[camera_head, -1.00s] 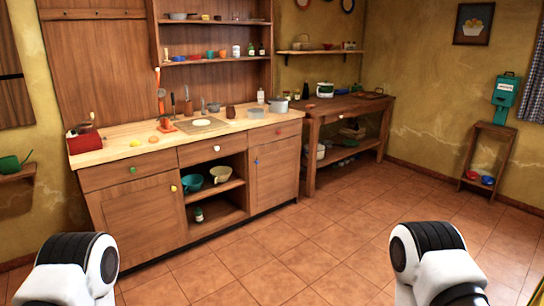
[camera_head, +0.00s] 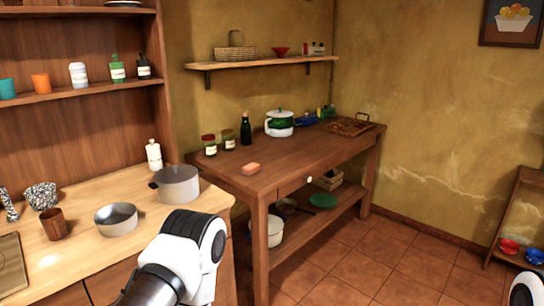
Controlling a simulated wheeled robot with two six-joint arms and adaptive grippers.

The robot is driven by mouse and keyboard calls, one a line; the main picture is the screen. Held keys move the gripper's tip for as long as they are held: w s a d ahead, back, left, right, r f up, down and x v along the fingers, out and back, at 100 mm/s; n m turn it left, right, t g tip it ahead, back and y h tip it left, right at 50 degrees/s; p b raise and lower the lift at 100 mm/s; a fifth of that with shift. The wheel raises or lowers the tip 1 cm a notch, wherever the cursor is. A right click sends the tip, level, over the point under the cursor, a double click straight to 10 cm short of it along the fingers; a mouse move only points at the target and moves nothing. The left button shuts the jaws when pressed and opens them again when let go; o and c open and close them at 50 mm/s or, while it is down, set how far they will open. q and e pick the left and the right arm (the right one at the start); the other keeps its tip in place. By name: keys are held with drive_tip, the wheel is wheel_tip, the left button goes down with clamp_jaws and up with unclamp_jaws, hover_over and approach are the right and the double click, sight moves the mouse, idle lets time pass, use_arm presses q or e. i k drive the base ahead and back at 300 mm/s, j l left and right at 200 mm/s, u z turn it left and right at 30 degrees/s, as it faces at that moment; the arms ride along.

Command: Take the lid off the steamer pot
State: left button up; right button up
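A white pot with a green band and a lid with a knob (camera_head: 280,123) stands on the dark wooden side table (camera_head: 300,158), towards its back. It looks like the steamer pot, with the lid resting on it. A grey pot with a black side handle (camera_head: 177,186) stands on the light counter at the left; its top looks flat and pale, and I cannot tell if that is a lid. Neither of my grippers is in view. Only white and black arm links of mine show at the bottom edge, well short of the white pot.
A wall shelf (camera_head: 262,62) hangs above. The table's front is mostly clear, and so is the floor (camera_head: 400,270) at right.

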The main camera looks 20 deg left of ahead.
sight(176, 175)
drive_tip(key=i+l+u, duration=0.2)
drive_tip(key=i, duration=0.4)
drive_tip(key=i+l+u, duration=0.2)
drive_tip(key=i, duration=0.4)
drive_tip(key=i+l+u, duration=0.15)
drive_tip(key=i, duration=0.4)
drive_tip(key=i+l+u, duration=0.2)
drive_tip(key=i+l, duration=0.15)
drive_tip(key=i, duration=0.2)
drive_tip(key=i+l+u, duration=0.2)
drive_tip(key=i+l, duration=0.25)
drive_tip(key=i, duration=0.05)
